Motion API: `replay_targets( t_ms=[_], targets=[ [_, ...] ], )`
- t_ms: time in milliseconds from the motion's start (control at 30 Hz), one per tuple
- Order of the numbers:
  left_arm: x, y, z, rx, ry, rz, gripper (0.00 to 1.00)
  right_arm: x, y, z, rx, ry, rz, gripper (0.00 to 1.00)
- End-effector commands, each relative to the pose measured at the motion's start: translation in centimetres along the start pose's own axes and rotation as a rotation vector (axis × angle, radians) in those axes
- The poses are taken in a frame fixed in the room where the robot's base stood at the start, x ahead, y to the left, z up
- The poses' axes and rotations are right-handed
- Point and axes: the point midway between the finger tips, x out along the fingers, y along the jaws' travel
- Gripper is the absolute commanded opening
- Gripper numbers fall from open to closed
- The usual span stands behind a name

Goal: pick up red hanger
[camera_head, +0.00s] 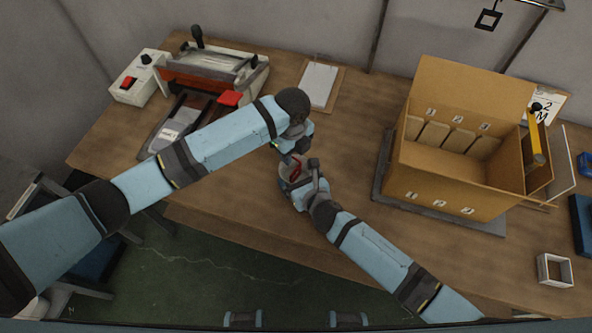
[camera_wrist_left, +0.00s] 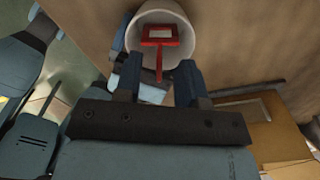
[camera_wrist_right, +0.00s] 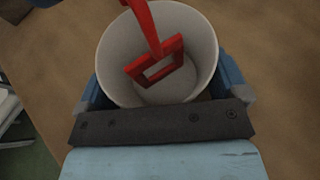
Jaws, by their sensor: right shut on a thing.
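The red hanger (camera_head: 294,175) is in a pale round cup (camera_head: 284,169) near the table's front edge. In the right wrist view the hanger's square frame (camera_wrist_right: 157,64) is inside the cup (camera_wrist_right: 120,55), and its stem rises past the rim. My right gripper (camera_head: 305,186) is shut on the cup, with a finger on either side of it. My left gripper (camera_head: 287,151) is open just above the cup. In the left wrist view the hanger's stem (camera_wrist_left: 159,68) points between the spread fingers (camera_wrist_left: 159,80), with gaps on both sides.
A cardboard box (camera_head: 440,185) with compartments stands on a grey mat at the right. A press-like machine (camera_head: 210,75) with a red switch box (camera_head: 137,80) is at the back left. A clipboard (camera_head: 319,85) lies behind the arms.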

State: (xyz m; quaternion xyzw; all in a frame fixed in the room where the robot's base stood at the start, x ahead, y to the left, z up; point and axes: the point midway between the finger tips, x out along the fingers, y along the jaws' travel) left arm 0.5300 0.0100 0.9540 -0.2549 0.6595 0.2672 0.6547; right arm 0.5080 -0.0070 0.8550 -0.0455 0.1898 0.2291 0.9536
Motion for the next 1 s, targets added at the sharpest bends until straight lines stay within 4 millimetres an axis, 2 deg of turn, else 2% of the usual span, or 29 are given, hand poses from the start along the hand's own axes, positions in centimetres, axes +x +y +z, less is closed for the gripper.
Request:
replay_targets(
  t_ms=[100,200,433,467,600,633,1000],
  targets=[
    [2.0,0.1,0.1,-0.002,0.001,0.003,0.37,0.0,0.0,-0.1,0.0,0.001,0.0,0.7],
    [3.2,0.1,0.1,-0.001,0.001,0.002,0.37,0.0,0.0,-0.1,0.0,0.001,0.0,0.7],
    [3.5,0.1,0.1,0.0,0.0,0.0,0.37,0.0,0.0,-0.1,0.0,0.001,0.0,0.7],
    [3.5,0.1,0.1,0.0,0.0,0.0,0.34,0.0,0.0,-0.1,0.0,0.001,0.0,0.7],
    [3.5,0.1,0.1,-0.001,0.0,0.0,0.02,0.0,0.0,-0.1,0.0,0.001,0.0,0.7],
    [3.5,0.1,0.1,-0.001,0.0,0.0,0.0,0.0,0.0,-0.1,0.0,0.001,0.0,0.69],
    [3.2,0.1,0.1,-0.001,0.0,-0.001,0.0,0.0,0.0,-0.1,0.0,0.001,0.0,0.69]
  ],
)
